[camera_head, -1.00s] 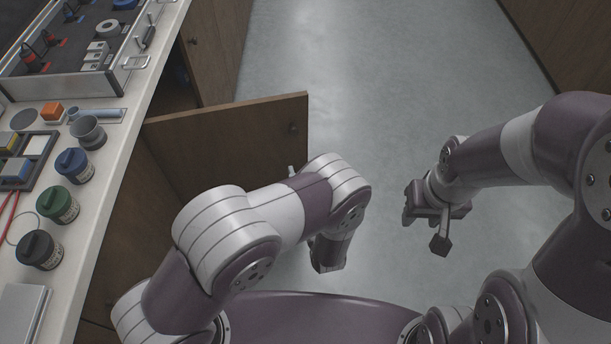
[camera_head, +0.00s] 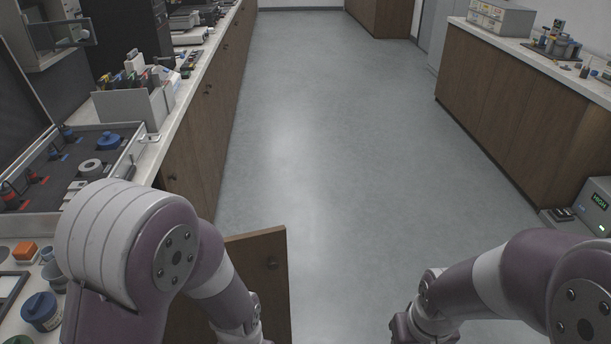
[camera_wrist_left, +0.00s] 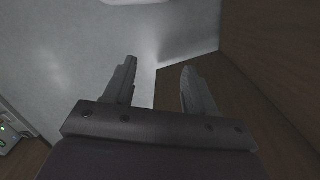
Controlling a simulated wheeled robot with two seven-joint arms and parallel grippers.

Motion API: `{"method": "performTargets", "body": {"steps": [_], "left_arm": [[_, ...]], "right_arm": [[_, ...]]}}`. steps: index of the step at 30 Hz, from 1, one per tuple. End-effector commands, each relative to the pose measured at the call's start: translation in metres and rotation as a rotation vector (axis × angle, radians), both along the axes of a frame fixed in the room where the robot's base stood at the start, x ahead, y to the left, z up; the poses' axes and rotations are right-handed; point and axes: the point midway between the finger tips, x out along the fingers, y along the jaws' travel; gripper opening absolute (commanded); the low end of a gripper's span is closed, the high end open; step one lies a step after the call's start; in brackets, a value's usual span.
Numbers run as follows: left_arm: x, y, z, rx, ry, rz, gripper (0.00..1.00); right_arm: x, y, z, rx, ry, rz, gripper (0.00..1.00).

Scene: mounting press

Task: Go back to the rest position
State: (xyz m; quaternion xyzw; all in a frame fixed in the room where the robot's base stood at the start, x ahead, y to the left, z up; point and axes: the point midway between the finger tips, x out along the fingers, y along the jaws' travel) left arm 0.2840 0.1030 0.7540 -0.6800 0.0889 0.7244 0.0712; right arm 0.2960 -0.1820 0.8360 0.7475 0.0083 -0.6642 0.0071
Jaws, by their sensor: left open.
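My left gripper shows in the left wrist view (camera_wrist_left: 158,88), its two fingers apart with nothing between them. Behind the fingers are grey floor and a brown wooden panel. In the head view my left arm (camera_head: 140,250) comes in at the lower left, and its gripper is out of the picture below. My right arm (camera_head: 520,280) comes in at the lower right. The right gripper is at the bottom edge, mostly cut off, and its fingers do not show.
An open wooden cabinet door (camera_head: 262,275) stands right beside my left arm. Another counter (camera_head: 520,110) runs along the right. The floor (camera_head: 320,150) between is clear.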

Motion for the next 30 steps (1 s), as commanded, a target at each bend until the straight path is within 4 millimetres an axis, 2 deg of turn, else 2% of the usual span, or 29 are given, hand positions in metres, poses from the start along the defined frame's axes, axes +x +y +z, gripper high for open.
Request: {"method": "performTargets", "body": {"steps": [1,3,6,9,16,18,21,30], "left_arm": [[-0.005,0.021,0.022,0.008,-0.001,0.018,0.56],[-0.008,0.049,0.051,0.017,-0.045,0.061,0.56],[0.013,0.084,0.086,0.006,-0.199,0.21,0.56],[0.011,0.083,0.14,0.007,-0.18,0.207,0.56],[0.011,0.082,0.213,0.006,-0.179,0.207,0.56],[0.011,0.082,0.228,0.006,-0.179,0.206,0.56],[0.011,0.082,0.238,0.006,-0.179,0.206,0.56],[0.011,0.082,0.233,0.006,-0.18,0.206,0.56]], "right_arm": [[0.0,0.0,0.0,0.0,0.0,0.0,0.43],[0.0,0.0,0.0,0.0,0.0,0.0,0.43],[0.0,0.0,0.0,0.0,0.0,0.0,0.43],[0.0,0.0,0.058,0.0,0.0,0.0,0.43],[0.0,0.0,0.132,0.0,-0.001,0.0,0.43],[0.0,0.0,0.147,0.0,0.0,0.0,0.43],[0.0,0.0,0.156,0.0,0.0,0.0,0.43],[0.0,0.0,0.152,0.0,0.001,0.0,0.43]]}}
